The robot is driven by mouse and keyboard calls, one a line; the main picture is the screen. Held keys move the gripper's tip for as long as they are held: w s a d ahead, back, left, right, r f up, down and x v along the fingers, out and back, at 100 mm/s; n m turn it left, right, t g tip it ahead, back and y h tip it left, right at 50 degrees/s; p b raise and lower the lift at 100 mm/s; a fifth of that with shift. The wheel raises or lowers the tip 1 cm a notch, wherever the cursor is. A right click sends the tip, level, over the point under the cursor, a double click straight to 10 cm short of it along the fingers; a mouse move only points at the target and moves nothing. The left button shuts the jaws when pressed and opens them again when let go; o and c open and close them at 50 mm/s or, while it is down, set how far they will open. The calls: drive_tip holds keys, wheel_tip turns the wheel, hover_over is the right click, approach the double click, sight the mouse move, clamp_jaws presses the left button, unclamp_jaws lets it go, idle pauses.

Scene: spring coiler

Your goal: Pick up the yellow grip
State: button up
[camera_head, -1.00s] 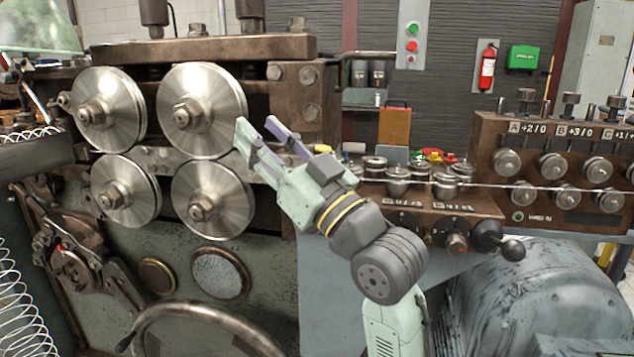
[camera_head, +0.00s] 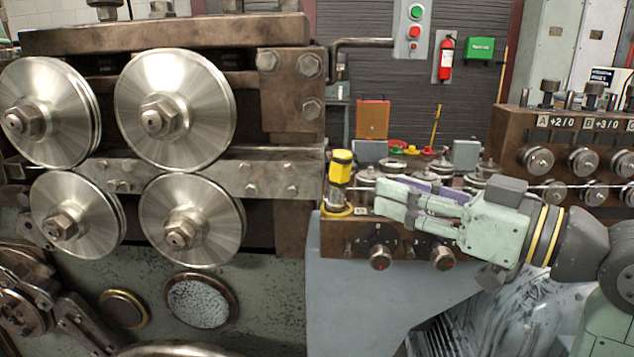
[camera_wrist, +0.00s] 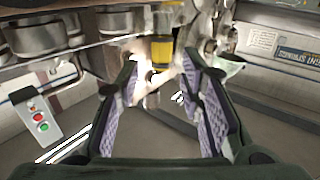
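In the wrist view the grip (camera_wrist: 161,52) shows beyond and between the tips of the two purple-padded fingers. My gripper (camera_wrist: 160,75) is open, with nothing between the pads. The grip's lower part is unclear in the wrist view.
Large steel rollers (camera_head: 175,110) fill the left. Small rollers and a taut wire (camera_head: 555,186) run along the right. Two dark knobs (camera_head: 380,255) stick out below my gripper. An orange box (camera_head: 373,119) and coloured items stand behind.

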sight(348, 180)
drive_tip(key=p+x, duration=0.1)
drive_tip(key=x, duration=0.4)
drive_tip(key=shift+f+p+x, duration=0.15)
drive_tip(key=shift+p+x, duration=0.45)
drive_tip(key=shift+x, duration=0.8)
drive_tip(key=shift+f+p+x, duration=0.15)
drive_tip(key=shift+p+x, duration=0.4)
drive_tip(key=shift+x, duration=0.8)
drive_tip(key=shift+s+a, duration=0.1)
drive_tip(key=shift+c, duration=0.4)
clamp_jaws()
